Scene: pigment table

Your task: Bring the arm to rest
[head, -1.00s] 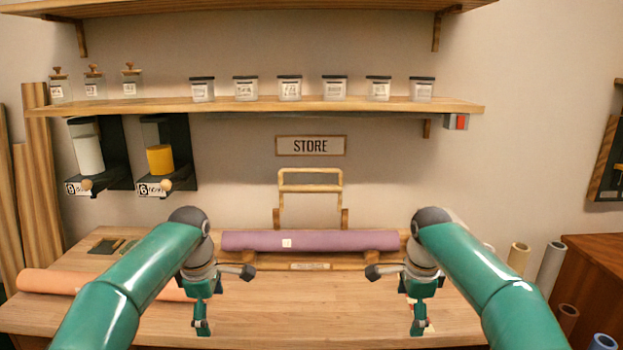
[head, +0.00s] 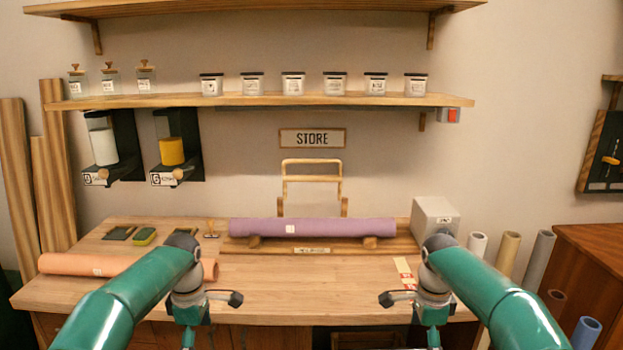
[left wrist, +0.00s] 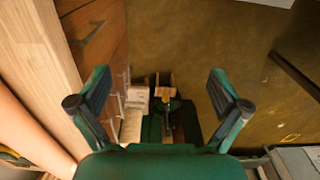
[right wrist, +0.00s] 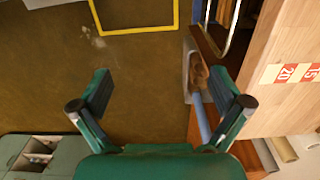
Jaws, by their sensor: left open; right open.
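Both my arms reach in from the bottom of the head view. My left gripper (left wrist: 160,100) has its two fingers spread wide in the left wrist view, with nothing between them but the floor area below. My right gripper (right wrist: 160,100) is also spread wide and empty in the right wrist view, over the brown floor. In the head view both grippers are at the table's front edge, left and right of its middle. Neither touches anything that I can see.
The wooden table (head: 330,285) holds a purple roll (head: 312,227) on a rack, an orange roll (head: 85,265) at left and a grey box (head: 436,215) at back right. Several upright tubes, including a blue one (head: 587,335), stand at right. The table's middle is clear.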

